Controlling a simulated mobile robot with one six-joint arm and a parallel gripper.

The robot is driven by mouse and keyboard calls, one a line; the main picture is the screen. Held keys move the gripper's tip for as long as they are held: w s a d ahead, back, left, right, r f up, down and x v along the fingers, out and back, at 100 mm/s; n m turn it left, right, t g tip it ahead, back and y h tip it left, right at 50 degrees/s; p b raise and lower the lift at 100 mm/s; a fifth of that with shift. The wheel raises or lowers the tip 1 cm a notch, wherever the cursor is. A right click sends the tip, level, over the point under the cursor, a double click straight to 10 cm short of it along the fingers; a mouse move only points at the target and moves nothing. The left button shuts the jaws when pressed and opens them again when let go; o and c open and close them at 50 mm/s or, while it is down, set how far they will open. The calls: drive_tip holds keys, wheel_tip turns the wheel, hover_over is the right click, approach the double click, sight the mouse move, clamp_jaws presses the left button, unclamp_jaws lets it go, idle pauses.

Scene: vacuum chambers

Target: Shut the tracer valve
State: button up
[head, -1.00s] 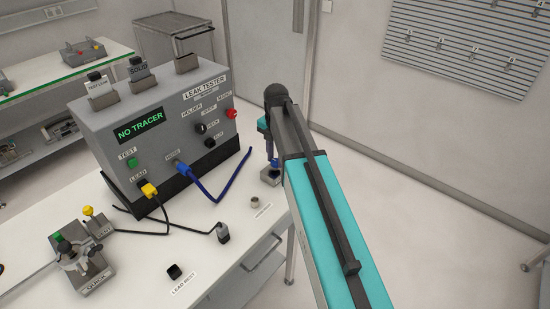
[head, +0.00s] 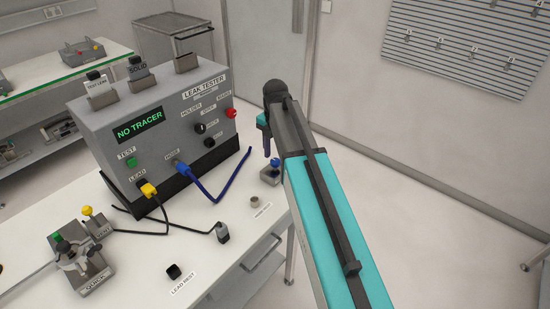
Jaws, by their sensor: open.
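A small grey block with a blue knob (head: 275,163) stands at the right end of the white bench; it may be the tracer valve, but I can read no label on it. My gripper (head: 267,151) hangs just above and left of this knob, apart from it as far as I can see. It is open and seems empty, though my arm hides part of it. The leak tester (head: 165,125) has a green display (head: 140,127) reading "NO TRACER". A blue hose (head: 215,188) runs from its front and ends near the block.
A fixture with a yellow knob (head: 97,220) and a clamp (head: 82,262) stands at the bench's left. A black lead end (head: 222,232), a lead rest (head: 173,271) and a small round holder (head: 254,201) sit near the front edge. Floor to the right is clear.

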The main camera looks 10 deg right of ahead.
sight(275, 161)
wheel_tip(275, 161, up, 12)
drive_tip(key=b, duration=0.3)
drive_tip(key=shift+r, duration=0.25)
idle(0.3)
drive_tip(key=shift+s, duration=0.1)
